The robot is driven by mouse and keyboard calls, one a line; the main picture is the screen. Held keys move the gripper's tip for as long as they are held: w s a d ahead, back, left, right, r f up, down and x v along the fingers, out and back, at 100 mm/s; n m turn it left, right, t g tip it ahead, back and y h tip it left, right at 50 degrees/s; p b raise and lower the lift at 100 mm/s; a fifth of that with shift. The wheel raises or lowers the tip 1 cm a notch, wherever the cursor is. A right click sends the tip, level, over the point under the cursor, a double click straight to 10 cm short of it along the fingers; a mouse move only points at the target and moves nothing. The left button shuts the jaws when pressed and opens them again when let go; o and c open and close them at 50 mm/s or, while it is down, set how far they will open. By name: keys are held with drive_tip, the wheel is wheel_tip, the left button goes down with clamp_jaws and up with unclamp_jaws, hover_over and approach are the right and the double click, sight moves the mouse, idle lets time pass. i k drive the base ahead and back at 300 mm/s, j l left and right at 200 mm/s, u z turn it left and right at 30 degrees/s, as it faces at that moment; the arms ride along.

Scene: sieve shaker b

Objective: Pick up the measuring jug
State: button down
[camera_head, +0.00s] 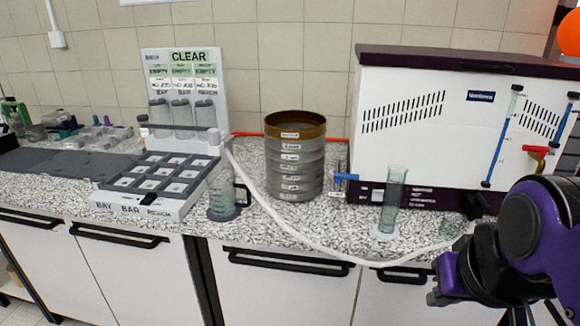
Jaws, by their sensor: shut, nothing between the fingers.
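The clear measuring jug (221,192), with a dark handle on its right side, stands upright on the speckled counter between the compartment tray and the sieve stack. A tall clear cylinder (394,200) on a pale base stands farther right, in front of the white machine. My gripper (438,292) is low at the right edge, in front of the counter, far to the right of the jug and apart from it. It is shut and empty. Its fingertips are small and dark in this view.
A stack of metal sieves (293,165) stands right of the jug. A white hose (290,228) curves along the counter front. The compartment tray (148,205) is left of the jug. A white machine (420,115) fills the back right. A small clear vessel (452,227) is near my arm.

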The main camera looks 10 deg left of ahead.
sight(230, 196)
drive_tip(key=i+l+u, duration=0.15)
drive_tip(key=u, duration=0.35)
drive_tip(key=i+l+u, duration=0.2)
drive_tip(key=u, duration=0.3)
drive_tip(key=i+l, duration=0.1)
drive_tip(key=z, duration=0.85)
drive_tip(key=k+l, duration=0.05)
